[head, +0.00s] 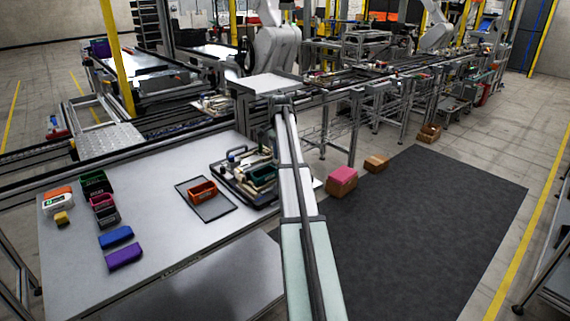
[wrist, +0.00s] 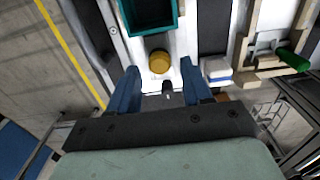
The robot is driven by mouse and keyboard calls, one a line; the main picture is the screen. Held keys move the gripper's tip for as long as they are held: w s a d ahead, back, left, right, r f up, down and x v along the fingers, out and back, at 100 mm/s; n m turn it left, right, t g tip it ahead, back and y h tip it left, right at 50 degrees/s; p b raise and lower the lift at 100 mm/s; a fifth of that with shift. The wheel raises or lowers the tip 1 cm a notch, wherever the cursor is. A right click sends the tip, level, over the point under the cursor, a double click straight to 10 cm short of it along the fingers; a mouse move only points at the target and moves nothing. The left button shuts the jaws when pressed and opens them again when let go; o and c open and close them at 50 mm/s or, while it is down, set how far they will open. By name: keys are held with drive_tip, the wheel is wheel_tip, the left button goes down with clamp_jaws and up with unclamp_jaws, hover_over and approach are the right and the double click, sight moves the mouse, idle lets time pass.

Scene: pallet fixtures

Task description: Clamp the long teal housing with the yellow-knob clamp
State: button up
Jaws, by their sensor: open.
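The long teal housing (wrist: 150,14) is an open box at the top of the wrist view, partly cut off by the frame edge. In the head view the teal housing (head: 262,174) sits on the pallet fixture (head: 236,187) on the table. The yellow knob (wrist: 159,62) of the clamp is just below the housing in the wrist view. My gripper (wrist: 160,82) is open, with its blue fingers on either side of a dark rod below the knob. Contact cannot be told. In the head view my arm hides the gripper.
A green clamp handle (wrist: 293,60) and a white block (wrist: 217,68) lie to the right of my fingers. An orange bin (head: 202,192) stands on a dark mat beside the pallet. Blue (head: 116,237) and purple (head: 124,257) blocks lie at the table's left; its middle is clear.

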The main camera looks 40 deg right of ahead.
drive_tip(key=shift+r, duration=2.15)
